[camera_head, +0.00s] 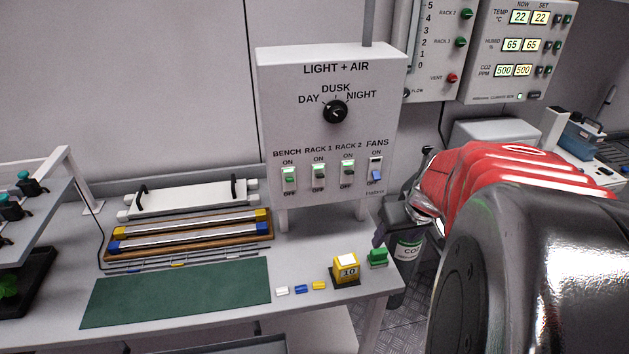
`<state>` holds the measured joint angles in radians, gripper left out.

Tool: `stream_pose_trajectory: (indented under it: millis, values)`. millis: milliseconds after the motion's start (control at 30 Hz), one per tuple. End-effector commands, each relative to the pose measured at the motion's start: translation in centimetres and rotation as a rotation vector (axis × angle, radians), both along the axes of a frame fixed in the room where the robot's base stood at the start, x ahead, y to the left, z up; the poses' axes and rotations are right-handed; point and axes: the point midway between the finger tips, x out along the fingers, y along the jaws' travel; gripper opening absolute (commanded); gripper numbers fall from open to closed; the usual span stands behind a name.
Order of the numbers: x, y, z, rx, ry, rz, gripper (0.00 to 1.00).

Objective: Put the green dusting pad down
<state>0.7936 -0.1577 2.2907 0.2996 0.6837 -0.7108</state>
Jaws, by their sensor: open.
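A small green block, which looks like the dusting pad (377,257), rests on the right end of the bench, just right of a yellow block marked 10 (346,270). My gripper (408,203) is at the end of my red arm, up and to the right of the pad in the picture. It is open, and the pad is not between its jaws. The fingers are partly lost against the dark grey cylinder behind them, so their exact outline is hard to tell.
A white LIGHT + AIR box (330,120) with a knob and switches stands behind the bench. A dark green mat (178,293) lies in front of a wooden tray (191,238) with bars. White, blue and yellow pieces (301,288) lie beside it.

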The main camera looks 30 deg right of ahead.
Motion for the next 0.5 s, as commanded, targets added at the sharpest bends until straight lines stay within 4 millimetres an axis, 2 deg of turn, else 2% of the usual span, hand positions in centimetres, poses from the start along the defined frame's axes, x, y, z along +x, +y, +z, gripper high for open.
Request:
stream_pose_trajectory:
  millis: [133, 233, 500]
  values:
    - [0.3, 1.0, 0.4, -0.002, -0.003, 0.014, 0.57]
    - [0.7, 2.9, 1.1, -0.004, -0.005, 0.035, 0.57]
    - [1.3, 10.9, 3.8, -0.010, -0.022, 0.116, 0.57]
